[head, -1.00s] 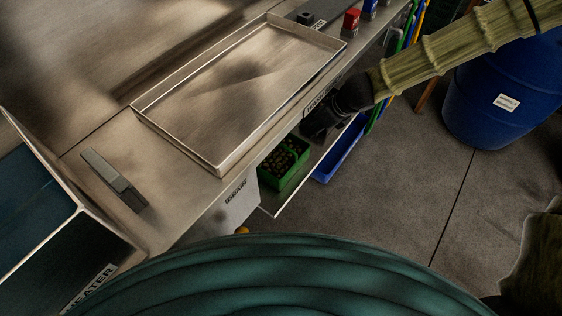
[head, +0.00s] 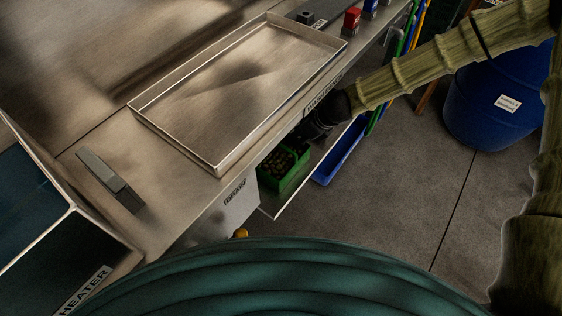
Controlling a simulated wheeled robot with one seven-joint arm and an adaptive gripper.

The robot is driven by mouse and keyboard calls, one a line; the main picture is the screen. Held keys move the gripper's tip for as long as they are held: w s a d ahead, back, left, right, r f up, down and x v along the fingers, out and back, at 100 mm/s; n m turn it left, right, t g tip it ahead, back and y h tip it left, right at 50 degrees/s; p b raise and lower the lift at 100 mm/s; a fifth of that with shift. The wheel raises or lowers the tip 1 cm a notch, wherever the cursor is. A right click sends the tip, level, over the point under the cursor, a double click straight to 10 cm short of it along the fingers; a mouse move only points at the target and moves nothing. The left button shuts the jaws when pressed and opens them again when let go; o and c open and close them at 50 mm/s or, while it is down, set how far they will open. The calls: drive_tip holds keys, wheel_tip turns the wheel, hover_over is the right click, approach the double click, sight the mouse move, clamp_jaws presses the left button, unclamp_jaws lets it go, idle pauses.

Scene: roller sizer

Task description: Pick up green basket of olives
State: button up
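The green basket (head: 294,181) holds small dark olives. It sits on a lower shelf (head: 276,212) under the steel table's front edge, partly in shadow and partly covered by the table. My gripper (head: 308,130) is the dark shape at the end of my arm, just beyond and above the basket, at the table edge. Its fingers are dark and mostly hidden in shadow, so whether they are open or shut does not show. I cannot tell whether it touches the basket.
A blue tray (head: 341,152) lies right of the basket on the shelf. A steel table with a shallow metal tray (head: 222,172) overhangs the basket. A blue barrel (head: 496,100) stands at the right. Coloured poles (head: 391,86) stand behind my arm. The grey floor (head: 400,190) is clear.

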drive_tip(key=shift+w+a+f, duration=0.1)
drive_tip(key=shift+a+f, duration=0.05)
drive_tip(key=shift+f, duration=0.05)
clamp_jaws()
drive_tip(key=shift+r, duration=0.2)
idle(0.4)
